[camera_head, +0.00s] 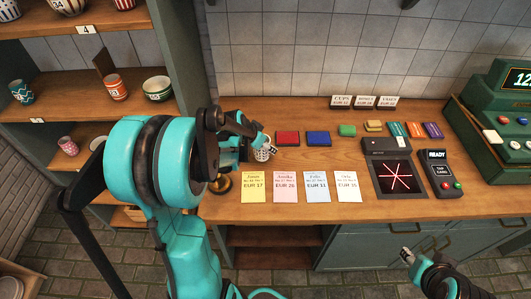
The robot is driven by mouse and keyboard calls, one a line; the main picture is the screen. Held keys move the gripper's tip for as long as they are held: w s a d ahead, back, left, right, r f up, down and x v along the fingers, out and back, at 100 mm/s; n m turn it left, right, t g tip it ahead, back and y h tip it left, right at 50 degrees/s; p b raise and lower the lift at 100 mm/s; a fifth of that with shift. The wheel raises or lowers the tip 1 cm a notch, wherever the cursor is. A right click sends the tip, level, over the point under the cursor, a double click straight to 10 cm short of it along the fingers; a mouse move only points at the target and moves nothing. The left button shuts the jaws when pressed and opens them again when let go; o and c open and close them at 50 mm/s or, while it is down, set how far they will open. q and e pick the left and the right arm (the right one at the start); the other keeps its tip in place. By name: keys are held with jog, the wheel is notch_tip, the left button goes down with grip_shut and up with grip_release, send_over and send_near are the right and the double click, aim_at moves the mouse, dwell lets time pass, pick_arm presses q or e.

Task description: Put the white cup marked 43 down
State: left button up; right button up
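A small white cup with a dark pattern (262,155) is at the left part of the wooden counter (310,158), beside the red pad. I cannot read a number on it. My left gripper (267,145) reaches in from the left and its fingers are at the cup's upper part, apparently shut on it. The gripper and arm hide part of the cup, and whether its base touches the counter is hard to tell. My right gripper (406,257) is at the lower right, in front of the counter and away from the cup. Its finger opening is too small to tell.
Red (288,138) and blue (318,138) pads lie right of the cup. Several coloured price cards (285,187) lie in front. A scanner (400,178), card reader (440,172) and green till (505,115) stand right. Shelves (60,115) with painted cups and bowls are at left.

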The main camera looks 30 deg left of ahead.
aim_at(265, 152)
pick_arm(q)
notch_tip(265, 152, down, 3)
jog(key=shift+f+b, duration=0.1)
jog(key=shift+b, duration=0.45)
jog(key=shift+f, duration=0.15)
jog(key=shift+f, duration=0.15)
jog(key=o, duration=1.3)
jog(key=shift+o, duration=0.2)
